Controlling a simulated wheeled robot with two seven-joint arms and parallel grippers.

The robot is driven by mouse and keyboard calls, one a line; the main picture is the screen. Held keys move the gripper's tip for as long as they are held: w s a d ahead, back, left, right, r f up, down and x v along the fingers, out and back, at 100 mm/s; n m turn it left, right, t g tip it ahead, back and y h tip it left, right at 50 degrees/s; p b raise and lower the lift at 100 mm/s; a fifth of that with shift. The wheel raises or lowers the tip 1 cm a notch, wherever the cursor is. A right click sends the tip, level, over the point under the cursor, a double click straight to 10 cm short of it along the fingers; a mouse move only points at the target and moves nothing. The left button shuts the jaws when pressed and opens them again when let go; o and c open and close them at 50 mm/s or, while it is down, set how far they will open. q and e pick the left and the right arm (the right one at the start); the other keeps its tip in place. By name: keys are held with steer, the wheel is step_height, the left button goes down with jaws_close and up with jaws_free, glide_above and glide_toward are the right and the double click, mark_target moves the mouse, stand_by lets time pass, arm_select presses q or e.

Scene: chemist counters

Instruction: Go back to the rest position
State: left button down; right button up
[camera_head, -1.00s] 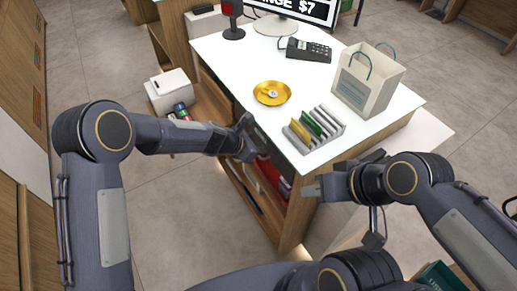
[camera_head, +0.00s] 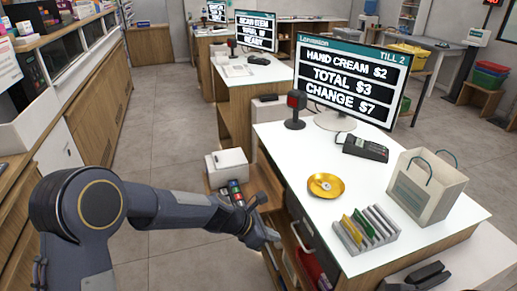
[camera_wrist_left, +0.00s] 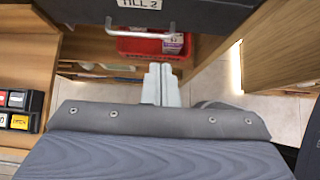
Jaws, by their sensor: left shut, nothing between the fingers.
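My left gripper (camera_head: 262,238) is shut and empty. In the head view it is beside the left front of the near till counter (camera_head: 290,135), lower than the white top. In the left wrist view its pale fingers (camera_wrist_left: 161,84) are together, with a drawer handle (camera_wrist_left: 140,33) and a red container (camera_wrist_left: 150,46) beyond them. My left arm reaches in from the left with its elbow bent. My right gripper is out of view.
The counter carries a yellow dish (camera_head: 326,194), a sorting rack (camera_head: 365,238), a card terminal (camera_head: 364,147), a till screen (camera_head: 351,76) and a paper bag (camera_head: 425,195). A white printer (camera_head: 227,168) stands on the side shelf. A dark object (camera_head: 425,276) lies low at right. Floor at left is open.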

arm_select(q)
steer(key=s+a+r+m+t, duration=0.1)
steer(key=s+a+r+m, duration=0.4)
steer(key=a+r, duration=0.25)
steer(key=s+a+r+m+t, duration=0.1)
steer(key=s+a+r+m, duration=0.4)
steer(key=a, duration=0.4)
steer(key=s+a+m+y, duration=0.2)
steer(key=s+a+m, duration=0.2)
steer(key=s, duration=0.4)
steer(key=s+a+m+t+y, duration=0.1)
steer(key=s+a+m+y, duration=0.1)
steer(key=s+a+m, duration=0.3)
steer(key=s+a, duration=0.2)
steer(key=s, duration=0.1)
steer(key=shift+s+f+y, duration=0.3)
steer(key=shift+y, duration=0.1)
